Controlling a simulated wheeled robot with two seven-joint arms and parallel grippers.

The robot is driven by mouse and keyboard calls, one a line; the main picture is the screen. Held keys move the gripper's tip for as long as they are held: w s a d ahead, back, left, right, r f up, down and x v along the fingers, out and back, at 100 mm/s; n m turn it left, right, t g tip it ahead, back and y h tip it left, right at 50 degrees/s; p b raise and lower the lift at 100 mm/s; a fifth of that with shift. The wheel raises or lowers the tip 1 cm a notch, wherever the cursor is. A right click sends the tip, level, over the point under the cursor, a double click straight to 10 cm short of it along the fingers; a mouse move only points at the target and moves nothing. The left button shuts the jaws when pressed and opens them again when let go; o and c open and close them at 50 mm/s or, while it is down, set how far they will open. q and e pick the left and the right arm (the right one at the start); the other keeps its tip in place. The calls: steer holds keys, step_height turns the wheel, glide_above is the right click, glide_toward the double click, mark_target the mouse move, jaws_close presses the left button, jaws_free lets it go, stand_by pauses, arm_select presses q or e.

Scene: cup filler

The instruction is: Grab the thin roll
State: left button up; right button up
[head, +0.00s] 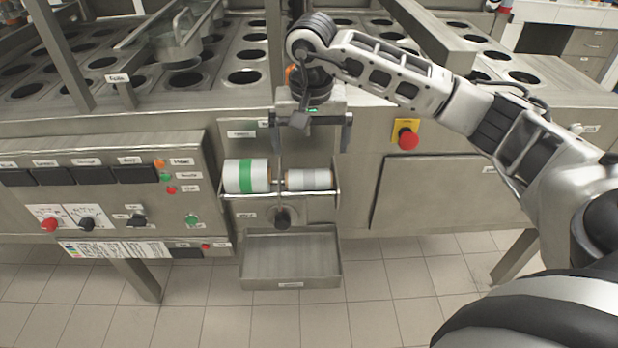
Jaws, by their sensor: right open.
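The thin roll (310,179), grey-white, lies sideways in the right half of a metal holder on the front of the machine. A thicker white roll with a green band (246,175) lies left of it in the same holder. My right gripper (312,143) is open, its two fingers spread apart above the holder. It appears empty, above the thin roll and not visibly touching it. My left gripper is not in view.
An empty metal tray (290,262) sits below the holder. A black knob (283,217) is just under the rolls. A control panel (100,190) is at left, a red emergency button (408,138) at right. The machine top has rows of round holes.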

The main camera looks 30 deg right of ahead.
mark_target(309, 171)
steer(key=f, duration=0.4)
steer(key=w+f, duration=0.1)
steer(key=f, duration=0.2)
steer(key=shift+d+f+p, duration=0.1)
steer(key=shift+p, duration=0.3)
steer(key=c, duration=0.8)
